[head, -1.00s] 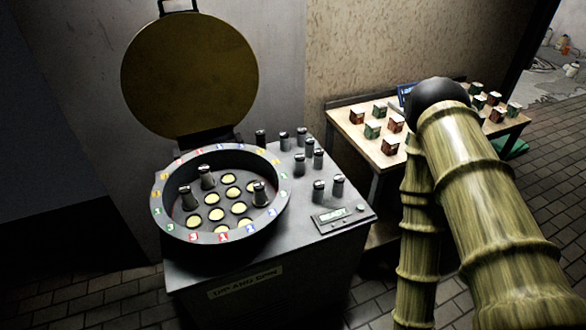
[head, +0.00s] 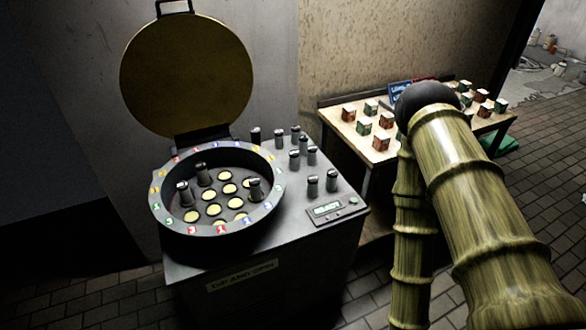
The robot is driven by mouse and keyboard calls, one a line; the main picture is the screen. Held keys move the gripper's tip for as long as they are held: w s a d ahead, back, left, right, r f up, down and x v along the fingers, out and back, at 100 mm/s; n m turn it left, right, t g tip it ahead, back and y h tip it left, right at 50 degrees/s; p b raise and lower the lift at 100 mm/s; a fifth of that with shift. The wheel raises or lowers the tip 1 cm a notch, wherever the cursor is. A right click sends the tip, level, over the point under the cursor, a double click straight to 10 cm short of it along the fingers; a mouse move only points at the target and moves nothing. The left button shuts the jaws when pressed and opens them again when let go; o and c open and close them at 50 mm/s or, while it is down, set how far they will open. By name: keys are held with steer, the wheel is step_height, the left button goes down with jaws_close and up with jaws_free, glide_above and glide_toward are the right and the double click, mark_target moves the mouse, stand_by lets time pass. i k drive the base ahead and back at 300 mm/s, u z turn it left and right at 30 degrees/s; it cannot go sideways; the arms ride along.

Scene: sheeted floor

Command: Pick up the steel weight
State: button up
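Several small dark-grey metal cylinders with pale bands stand on the flat top of a grey machine, one of them at the front right (head: 331,181). They look like steel weights; I cannot tell which one is meant. Three similar cylinders stand inside the machine's round drum, one at its left (head: 184,194). The drum (head: 178,226) is open and has round yellow-bottomed wells, most of them empty. My jointed, bamboo-textured arm rises at the right, apart from the cylinders in the picture. My gripper is not in view.
The drum's round lid (head: 187,75) stands raised behind it. A small display panel (head: 331,210) is on the machine's front right. A wooden table (head: 350,147) with several red and green cubes stands behind my arm. Bare tiled floor (head: 550,165) lies at the right.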

mark_target(294, 155)
steer(key=k, duration=0.35)
steer(key=z, duration=1.3)
steer(key=i, duration=0.95)
steer(key=u, duration=2.2)
